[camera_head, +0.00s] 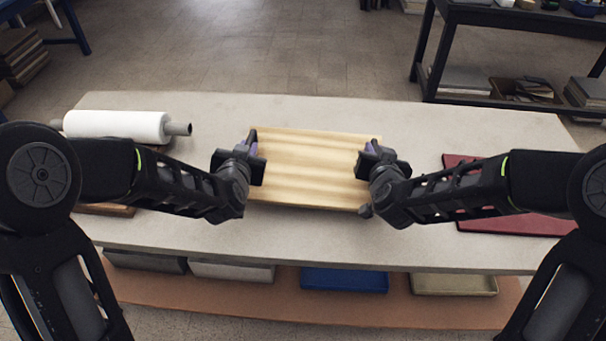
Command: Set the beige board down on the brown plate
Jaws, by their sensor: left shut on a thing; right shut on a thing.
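The beige board (313,168) is a pale, wood-like rectangle at the middle of the table. My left gripper (252,150) is shut on its left edge and my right gripper (369,153) is shut on its right edge. The board looks about level; I cannot tell whether it touches the tabletop or hangs just above it. A brown piece (106,209), possibly the brown plate, shows at the table's left front. My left arm hides most of it.
A white roll (115,125) lies at the table's back left. A dark red panel (515,224) lies at the right, partly under my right arm. The grey table (330,244) is clear in front of the board. A shelf below holds several trays, one blue (345,280).

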